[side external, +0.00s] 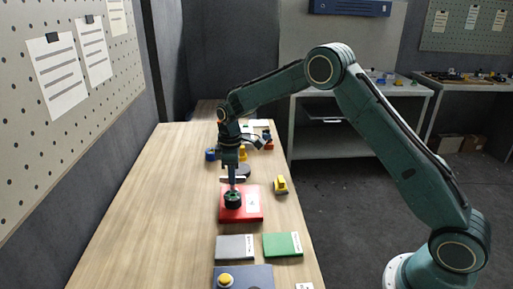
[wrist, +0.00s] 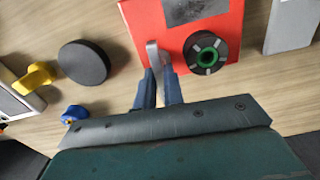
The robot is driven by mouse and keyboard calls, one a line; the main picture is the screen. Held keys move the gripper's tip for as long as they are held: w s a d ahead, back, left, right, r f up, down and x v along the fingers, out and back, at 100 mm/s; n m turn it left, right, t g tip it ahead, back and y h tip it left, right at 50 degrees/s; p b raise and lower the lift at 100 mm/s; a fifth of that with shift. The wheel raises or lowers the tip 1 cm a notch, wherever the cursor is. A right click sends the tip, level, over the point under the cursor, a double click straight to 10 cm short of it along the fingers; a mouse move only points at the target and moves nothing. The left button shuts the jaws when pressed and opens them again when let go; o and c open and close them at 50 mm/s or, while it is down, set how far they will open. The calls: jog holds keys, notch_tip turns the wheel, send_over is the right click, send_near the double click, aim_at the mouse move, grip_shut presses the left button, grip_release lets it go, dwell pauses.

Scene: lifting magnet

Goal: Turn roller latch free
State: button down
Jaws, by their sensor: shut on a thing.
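My gripper (wrist: 159,84) is shut on a slim grey metal piece (wrist: 153,53), whose end sticks out past the fingertips over the edge of a red block (wrist: 135,20). A dark round part with a green centre (wrist: 208,53) and pale radial marks sits at the red block, just right of my fingers in the wrist view. In the side view, my gripper (side external: 232,180) is above the red block (side external: 254,212), and the dark round part (side external: 233,200) shows just below the fingers. I cannot tell which piece is the roller latch, or whether the grey piece joins the round part.
A black disc (wrist: 84,62), yellow knob (wrist: 35,77) and blue knob (wrist: 78,117) lie left in the wrist view. A yellow piece (side external: 281,185) stands right of the red block. Grey (side external: 233,247) and green (side external: 281,245) plates lie nearer the camera. The table's left side (side external: 160,210) is clear.

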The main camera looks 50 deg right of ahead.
jog(key=c, duration=1.5)
grip_release()
jog(key=shift+r, duration=0.15)
notch_tip(320, 180, up, 14)
jog(key=shift+f, duration=0.25)
jog(key=shift+r, duration=0.1)
